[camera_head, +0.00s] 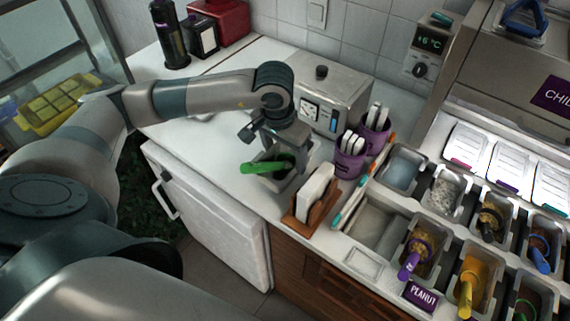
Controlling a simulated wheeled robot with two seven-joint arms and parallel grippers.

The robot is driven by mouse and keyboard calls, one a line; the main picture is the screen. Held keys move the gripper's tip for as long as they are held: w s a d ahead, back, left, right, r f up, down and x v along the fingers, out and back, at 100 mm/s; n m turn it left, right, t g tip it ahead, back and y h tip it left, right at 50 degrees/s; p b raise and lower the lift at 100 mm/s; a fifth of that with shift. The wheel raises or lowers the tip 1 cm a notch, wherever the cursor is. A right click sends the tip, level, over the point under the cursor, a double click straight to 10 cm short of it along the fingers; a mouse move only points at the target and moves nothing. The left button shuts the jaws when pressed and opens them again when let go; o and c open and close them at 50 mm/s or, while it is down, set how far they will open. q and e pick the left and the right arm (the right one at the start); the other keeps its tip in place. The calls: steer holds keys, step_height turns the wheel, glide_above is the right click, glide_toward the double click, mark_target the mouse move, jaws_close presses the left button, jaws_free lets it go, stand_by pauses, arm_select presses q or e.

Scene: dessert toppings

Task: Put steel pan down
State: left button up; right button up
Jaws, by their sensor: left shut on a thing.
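The steel pan (283,184) is a small grey metal container with a green-handled scoop (262,166) lying in it, the handle sticking out to the left. My left gripper (284,152) points down and is shut on the pan, over the white counter. Part of the pan is hidden by the gripper and the green handle. I cannot tell whether the pan touches the counter. My right gripper is not in view.
A grey steel machine (320,92) stands behind the pan. Purple cups (349,160) with white utensils and a wooden napkin holder (309,208) stand to its right. Further right are several topping pans (402,168) in a steel rail. The white counter (215,150) is clear left of the pan.

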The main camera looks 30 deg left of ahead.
mark_target(285, 163)
arm_select(q)
steer(key=shift+f, duration=0.1)
steer(key=shift+f+p, duration=0.3)
steer(key=shift+f, duration=0.05)
step_height(285, 163, down, 3)
steer(key=shift+r+p, duration=0.1)
steer(key=shift+p, duration=0.4)
steer(key=shift+f, duration=0.2)
steer(key=shift+f+b, duration=0.15)
steer(key=shift+b, duration=0.15)
steer(key=o, duration=1.2)
steer(key=shift+c, duration=0.2)
